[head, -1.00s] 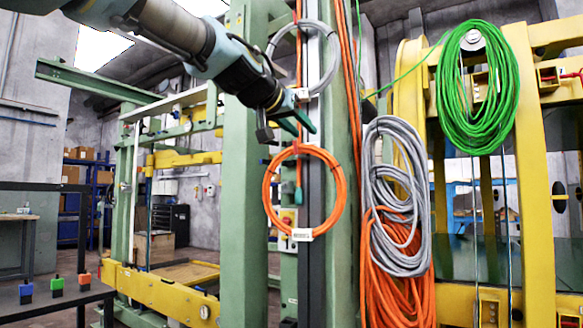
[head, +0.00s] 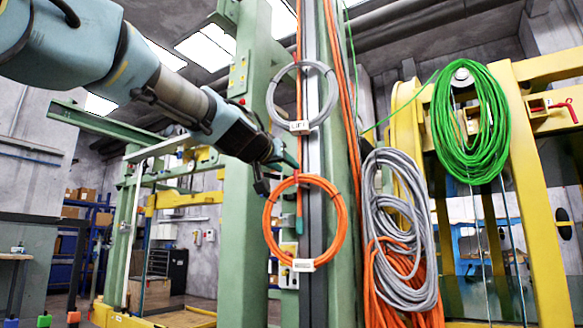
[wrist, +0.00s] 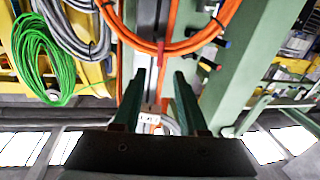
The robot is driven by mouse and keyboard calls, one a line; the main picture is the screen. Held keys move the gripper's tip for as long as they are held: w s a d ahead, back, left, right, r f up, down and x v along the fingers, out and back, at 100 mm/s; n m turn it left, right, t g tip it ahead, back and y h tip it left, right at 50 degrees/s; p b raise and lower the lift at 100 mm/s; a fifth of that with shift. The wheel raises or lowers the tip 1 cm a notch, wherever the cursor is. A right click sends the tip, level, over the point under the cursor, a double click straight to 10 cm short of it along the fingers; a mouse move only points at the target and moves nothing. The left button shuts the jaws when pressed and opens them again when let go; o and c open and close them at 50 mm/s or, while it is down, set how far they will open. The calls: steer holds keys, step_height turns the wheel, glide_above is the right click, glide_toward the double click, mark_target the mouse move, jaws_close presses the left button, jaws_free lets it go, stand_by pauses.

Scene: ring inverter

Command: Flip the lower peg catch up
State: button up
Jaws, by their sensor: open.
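The orange cable ring (head: 342,220) hangs on the dark strip of the green post. A small red piece (head: 297,179) shows at its top, probably the lower peg catch; whether it is up or down cannot be told. In the wrist view the orange ring (wrist: 240,25) crosses the upper part, with a red piece (wrist: 160,46) by it. My gripper (head: 289,160) is just above the top of the orange ring, in front of the post. In the wrist view my gripper (wrist: 161,70) has its two green fingers apart with nothing between them.
A grey cable ring (head: 270,100) with a white label hangs higher on the same post. Grey coils (head: 373,190), orange cables (head: 385,300) and a green coil (head: 440,125) hang to the right. A yellow frame (head: 540,190) stands at far right.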

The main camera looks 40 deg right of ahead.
mark_target(294, 171)
steer(key=shift+p+x, duration=0.45)
steer(key=shift+x, duration=1.8)
jaws_close()
